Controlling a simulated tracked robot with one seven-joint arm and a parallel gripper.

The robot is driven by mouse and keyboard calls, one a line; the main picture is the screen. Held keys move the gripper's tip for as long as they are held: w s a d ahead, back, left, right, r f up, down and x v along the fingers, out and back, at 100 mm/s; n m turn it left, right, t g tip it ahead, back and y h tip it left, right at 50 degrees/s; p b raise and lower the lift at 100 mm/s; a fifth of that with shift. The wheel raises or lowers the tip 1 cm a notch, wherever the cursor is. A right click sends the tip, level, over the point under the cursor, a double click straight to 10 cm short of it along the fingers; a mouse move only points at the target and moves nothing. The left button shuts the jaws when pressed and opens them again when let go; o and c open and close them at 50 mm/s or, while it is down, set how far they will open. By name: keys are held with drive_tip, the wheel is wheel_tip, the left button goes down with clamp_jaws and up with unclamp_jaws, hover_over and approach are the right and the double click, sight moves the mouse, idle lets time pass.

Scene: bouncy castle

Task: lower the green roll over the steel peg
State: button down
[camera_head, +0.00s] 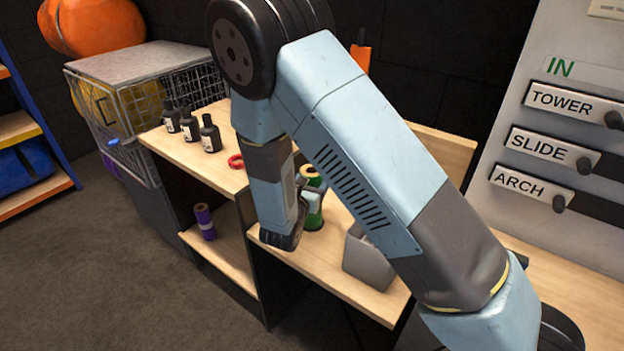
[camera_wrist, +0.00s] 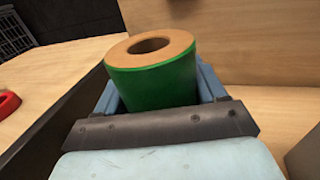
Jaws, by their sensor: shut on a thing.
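The green roll (camera_wrist: 153,86) has a tan rim and an open core at its top end. In the wrist view it stands roughly upright between the two blue-grey fingers of my gripper (camera_wrist: 160,92), which is shut on it. In the head view the green roll (camera_head: 314,219) shows above and below my gripper (camera_head: 311,197), over the middle wooden shelf. I cannot tell whether its lower end touches the shelf. The steel peg is not visible in either view; the roll, gripper or arm may hide it.
A grey bin (camera_head: 366,262) stands right of the roll. A purple roll (camera_head: 205,222) stands on the lower left shelf. Several dark bottles (camera_head: 210,134) and a red ring (camera_head: 236,161) are on the higher shelf at left. A wooden panel (camera_wrist: 250,40) rises behind.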

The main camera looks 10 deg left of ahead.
unclamp_jaws()
idle(0.3)
drive_tip(key=v, duration=1.3)
drive_tip(key=shift+s, duration=0.4)
